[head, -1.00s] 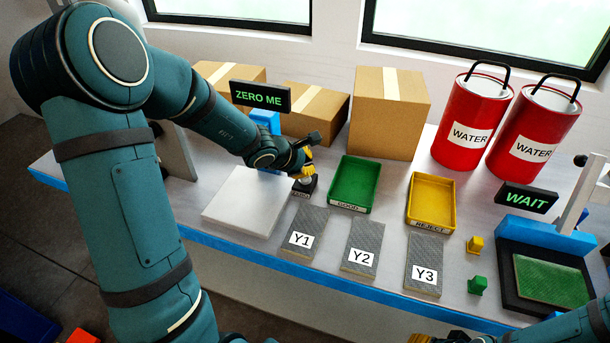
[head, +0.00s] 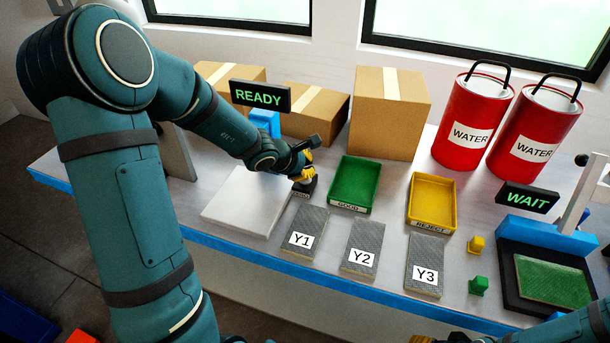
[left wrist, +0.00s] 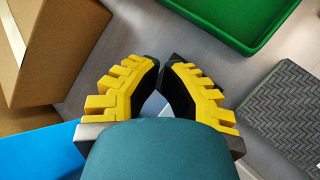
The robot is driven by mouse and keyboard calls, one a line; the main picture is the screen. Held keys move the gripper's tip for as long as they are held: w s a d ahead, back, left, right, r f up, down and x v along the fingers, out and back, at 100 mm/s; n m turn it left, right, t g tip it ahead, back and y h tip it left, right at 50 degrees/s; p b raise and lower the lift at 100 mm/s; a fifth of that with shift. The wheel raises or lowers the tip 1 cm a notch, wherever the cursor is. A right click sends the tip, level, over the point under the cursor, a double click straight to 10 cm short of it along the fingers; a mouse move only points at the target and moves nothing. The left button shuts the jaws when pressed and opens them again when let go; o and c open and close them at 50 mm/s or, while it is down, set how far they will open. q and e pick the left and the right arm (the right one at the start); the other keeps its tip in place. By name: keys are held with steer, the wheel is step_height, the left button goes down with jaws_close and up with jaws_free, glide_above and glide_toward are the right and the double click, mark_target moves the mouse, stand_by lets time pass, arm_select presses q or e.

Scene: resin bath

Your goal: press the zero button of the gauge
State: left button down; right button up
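The gauge has a white plate (head: 243,203), a blue part (head: 265,122) behind it and a dark display (head: 260,96) that reads READY in green. Its zero button stands on a small black base (head: 303,193) at the plate's right edge, and the button top is hidden under my left gripper (head: 304,174). That gripper points down at the button and appears to touch it. In the left wrist view its yellow-padded fingers (left wrist: 165,75) come together at the tips with nothing seen held. My right gripper (head: 432,338) is only partly visible at the bottom edge.
A green tray (head: 373,187) and a yellow tray (head: 453,204) stand right of the button. Plates Y1 (head: 311,221), Y2 (head: 368,234) and Y3 (head: 437,250) lie in front. Cardboard boxes (head: 385,125) and red water drums (head: 462,112) stand behind.

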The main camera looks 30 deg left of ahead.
arm_select(q)
steer(key=shift+r+p, duration=0.8)
steer(key=shift+r, duration=0.2)
step_height(320, 180, up, 5)
steer(key=p, duration=0.4)
stand_by(0.8)
